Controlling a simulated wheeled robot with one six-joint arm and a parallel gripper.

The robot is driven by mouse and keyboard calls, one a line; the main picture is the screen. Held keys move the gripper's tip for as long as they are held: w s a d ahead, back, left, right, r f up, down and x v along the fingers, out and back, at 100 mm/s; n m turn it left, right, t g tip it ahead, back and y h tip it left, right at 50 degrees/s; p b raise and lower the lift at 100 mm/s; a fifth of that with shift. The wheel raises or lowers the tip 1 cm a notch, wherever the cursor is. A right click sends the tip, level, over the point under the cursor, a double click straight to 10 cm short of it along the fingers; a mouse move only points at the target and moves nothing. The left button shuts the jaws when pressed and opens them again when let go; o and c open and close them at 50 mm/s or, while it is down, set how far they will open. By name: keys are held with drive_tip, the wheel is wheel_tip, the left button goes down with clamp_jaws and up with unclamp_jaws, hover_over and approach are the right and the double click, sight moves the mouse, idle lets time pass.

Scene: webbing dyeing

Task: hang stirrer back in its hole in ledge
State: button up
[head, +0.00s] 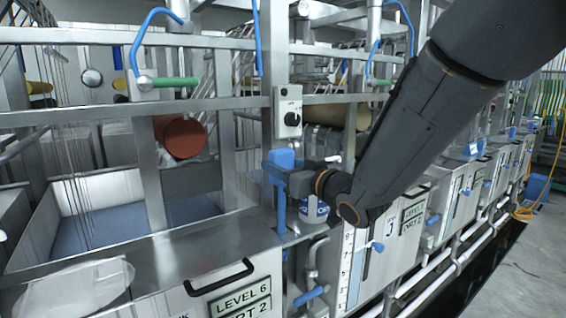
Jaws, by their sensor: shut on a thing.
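The blue stirrer (281,211) stands upright, with a blocky blue head at its top and a narrow shaft below. My gripper (279,174) is shut on it just under the head, reaching in from the right. The steel ledge (243,248) lies below, beside the tank. The shaft's lower part comes down at the ledge's right end. I cannot tell whether its tip is in the hole, above it or beside it; the hole itself does not show.
A grey control box with a knob (290,117) hangs above. A black handle (219,279) and a blue-handled valve (309,296) are in front. An open tank (100,200) lies left.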

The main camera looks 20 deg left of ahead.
sight(284, 212)
drive_tip(key=shift+f+b, duration=4.45)
drive_tip(key=shift+f, duration=1.85)
drive_tip(key=o, duration=1.6)
drive_tip(key=shift+c, duration=0.2)
drive_tip(key=shift+s+d, duration=0.1)
drive_tip(key=v, duration=0.7)
drive_tip(key=shift+s+d+b, duration=0.2)
drive_tip(key=shift+b, duration=0.25)
